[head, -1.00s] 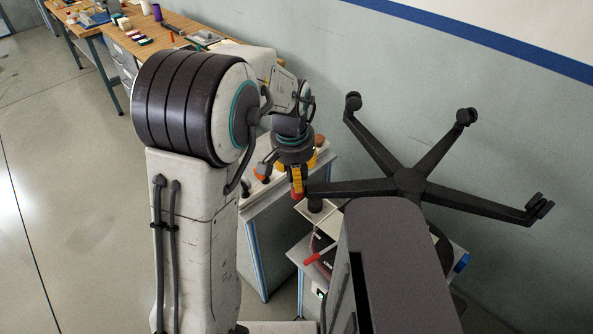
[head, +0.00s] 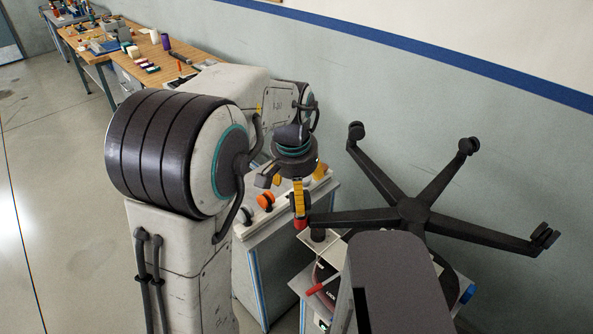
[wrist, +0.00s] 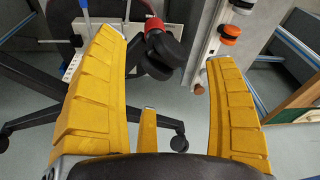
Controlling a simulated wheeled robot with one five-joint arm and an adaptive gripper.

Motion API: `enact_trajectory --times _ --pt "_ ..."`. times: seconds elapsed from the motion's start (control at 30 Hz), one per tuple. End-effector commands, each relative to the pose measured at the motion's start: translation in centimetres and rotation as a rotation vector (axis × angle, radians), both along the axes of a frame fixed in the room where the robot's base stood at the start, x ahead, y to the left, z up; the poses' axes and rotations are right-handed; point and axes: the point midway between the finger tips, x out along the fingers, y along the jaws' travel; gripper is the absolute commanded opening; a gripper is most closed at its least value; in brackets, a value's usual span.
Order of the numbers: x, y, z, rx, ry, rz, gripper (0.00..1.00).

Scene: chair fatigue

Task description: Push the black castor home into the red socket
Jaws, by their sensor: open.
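The chair base (head: 411,211) is black, five-legged and turned with its castor wheels up. The red socket (head: 300,224) is at the end of its left leg, just below my gripper (head: 297,198). The black castor (wrist: 163,57) shows in the wrist view as a pair of dark wheels against the red socket (wrist: 153,25). My gripper is open, with nothing gripped. In the head view my gripper hides the castor. I cannot tell how deep it sits in the socket.
A pale bench with orange (head: 267,200) and dark knobs stands left of the chair base. A dark round post (head: 318,236) and a red-handled tool (head: 316,288) are below the leg. The wall is close behind. A wooden workbench (head: 150,60) is far left.

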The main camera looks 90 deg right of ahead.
Motion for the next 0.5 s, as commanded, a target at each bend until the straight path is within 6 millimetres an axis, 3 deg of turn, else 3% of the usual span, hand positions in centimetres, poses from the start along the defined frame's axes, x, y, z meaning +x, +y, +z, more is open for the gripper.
enact_trajectory --times 0.2,0.5 --pt "0.2 0.7 3.5 -0.004 0.001 0.0 0.78" --pt "0.4 1.2 6.0 -0.001 0.0 0.0 0.78"
